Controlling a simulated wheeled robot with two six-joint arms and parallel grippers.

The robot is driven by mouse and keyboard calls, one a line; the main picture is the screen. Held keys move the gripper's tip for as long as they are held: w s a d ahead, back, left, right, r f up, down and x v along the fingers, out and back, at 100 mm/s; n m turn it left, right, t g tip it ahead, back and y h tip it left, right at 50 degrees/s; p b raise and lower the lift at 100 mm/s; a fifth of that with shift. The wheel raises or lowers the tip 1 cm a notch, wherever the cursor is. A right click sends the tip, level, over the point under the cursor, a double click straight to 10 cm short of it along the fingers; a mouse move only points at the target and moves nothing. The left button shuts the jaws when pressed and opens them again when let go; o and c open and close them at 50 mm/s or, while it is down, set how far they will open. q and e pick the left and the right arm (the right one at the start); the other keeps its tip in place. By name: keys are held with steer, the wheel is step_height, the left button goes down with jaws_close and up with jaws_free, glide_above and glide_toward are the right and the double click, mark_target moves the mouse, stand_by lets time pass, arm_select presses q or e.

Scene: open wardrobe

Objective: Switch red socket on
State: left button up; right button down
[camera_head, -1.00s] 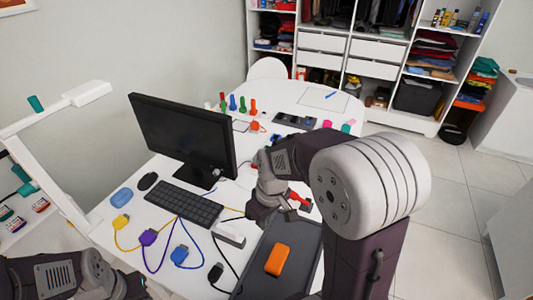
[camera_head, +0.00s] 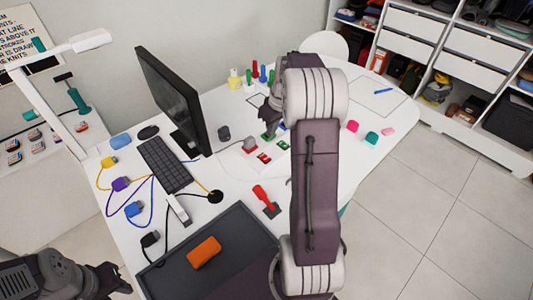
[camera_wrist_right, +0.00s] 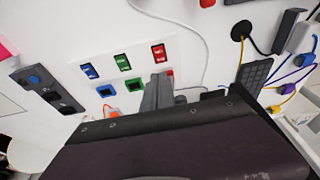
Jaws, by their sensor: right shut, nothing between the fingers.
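A white socket panel (camera_wrist_right: 140,55) in the right wrist view has a row of blue (camera_wrist_right: 88,70), green (camera_wrist_right: 122,62) and red (camera_wrist_right: 158,53) rocker switches. A blue socket (camera_wrist_right: 107,91), a green socket (camera_wrist_right: 134,84) and a red socket (camera_wrist_right: 170,73) lie beside them; the red one is partly covered by my fingers. My right gripper (camera_wrist_right: 160,78) is shut and empty, its tips beside the red switch and red socket; I cannot tell whether they touch. The red switch also shows in the head view (camera_head: 264,158). My left gripper (camera_head: 120,280) is at lower left, its jaws unclear.
A monitor (camera_head: 170,95) and keyboard (camera_head: 165,165) stand left of the panel. A red lever (camera_head: 265,196) and a dark tray (camera_head: 240,228) with an orange case (camera_head: 204,252) are nearer. Colored cables (camera_head: 125,190) lie at the left. Pink and teal blocks (camera_head: 371,138) lie right.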

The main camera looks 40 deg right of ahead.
mark_target(267, 159)
steer(key=shift+s, duration=0.15)
steer(key=x, duration=0.4)
steer(key=p+x, duration=0.1)
steer(key=x, duration=0.4)
steer(key=s+p+x, duration=0.1)
steer(key=x, duration=0.3)
steer(key=shift+f, duration=0.5)
steer(key=shift+s+f+b, duration=0.15)
steer(key=shift+f+b, duration=0.4)
steer(key=shift+b, duration=0.2)
steer(key=shift+r, duration=0.25)
steer(key=shift+w+r+p, duration=0.4)
steer(key=shift+w+p, duration=0.3)
